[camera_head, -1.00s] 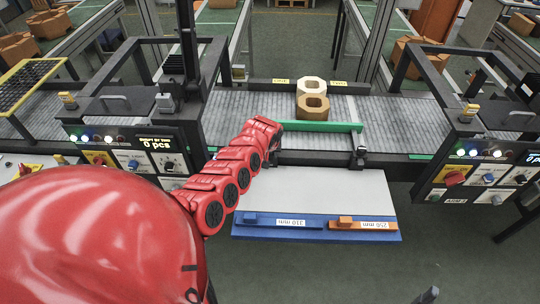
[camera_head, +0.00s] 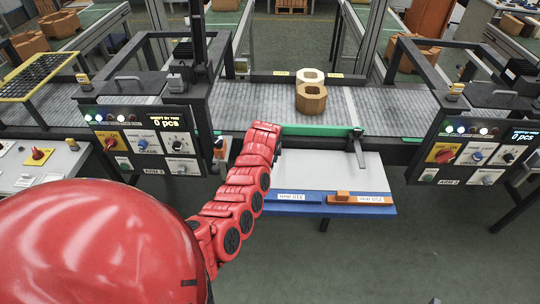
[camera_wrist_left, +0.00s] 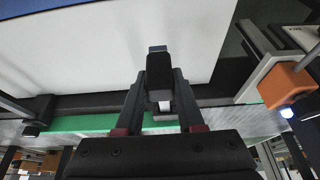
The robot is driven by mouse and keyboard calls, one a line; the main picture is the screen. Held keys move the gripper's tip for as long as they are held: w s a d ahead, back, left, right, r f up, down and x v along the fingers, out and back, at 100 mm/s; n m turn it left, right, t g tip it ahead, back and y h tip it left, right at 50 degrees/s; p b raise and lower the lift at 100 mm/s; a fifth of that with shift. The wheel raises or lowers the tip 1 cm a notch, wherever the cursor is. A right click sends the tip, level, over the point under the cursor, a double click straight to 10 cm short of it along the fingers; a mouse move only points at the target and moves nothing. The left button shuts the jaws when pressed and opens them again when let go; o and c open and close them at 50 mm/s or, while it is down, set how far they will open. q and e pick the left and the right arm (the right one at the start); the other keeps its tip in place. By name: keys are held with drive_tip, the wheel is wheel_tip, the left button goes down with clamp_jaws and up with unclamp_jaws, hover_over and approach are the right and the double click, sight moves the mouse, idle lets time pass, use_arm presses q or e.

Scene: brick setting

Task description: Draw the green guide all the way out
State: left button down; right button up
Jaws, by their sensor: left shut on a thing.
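The green guide (camera_head: 322,131) is a long bar lying across the front part of the conveyor belt, close to its front edge, in the head view. Its strip also shows in the wrist view (camera_wrist_left: 90,123). My left gripper (camera_wrist_left: 160,105) is shut at the guide's left part, around a dark handle-like piece. The red arm hides most of this grip in the head view. My right gripper is out of view.
A white board (camera_head: 335,172) with a blue front edge lies before the belt, carrying a blue block (camera_head: 298,197) and an orange block (camera_head: 360,199) with labels. Control panels stand left (camera_head: 150,140) and right (camera_head: 480,150). A dark bracket (camera_head: 357,148) sits at the guide's right end.

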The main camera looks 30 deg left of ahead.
use_arm(q)
drive_tip(key=shift+s+d+f, duration=0.1)
drive_tip(key=shift+f, duration=0.05)
drive_tip(key=c, duration=0.9)
unclamp_jaws()
drive_tip(key=shift+c, duration=0.2)
drive_tip(key=o, duration=0.4)
drive_tip(key=shift+s+r, duration=0.1)
drive_tip(key=shift+r, duration=0.1)
drive_tip(key=b+v, duration=0.1)
drive_tip(key=v, duration=1.6)
drive_tip(key=shift+r, duration=0.2)
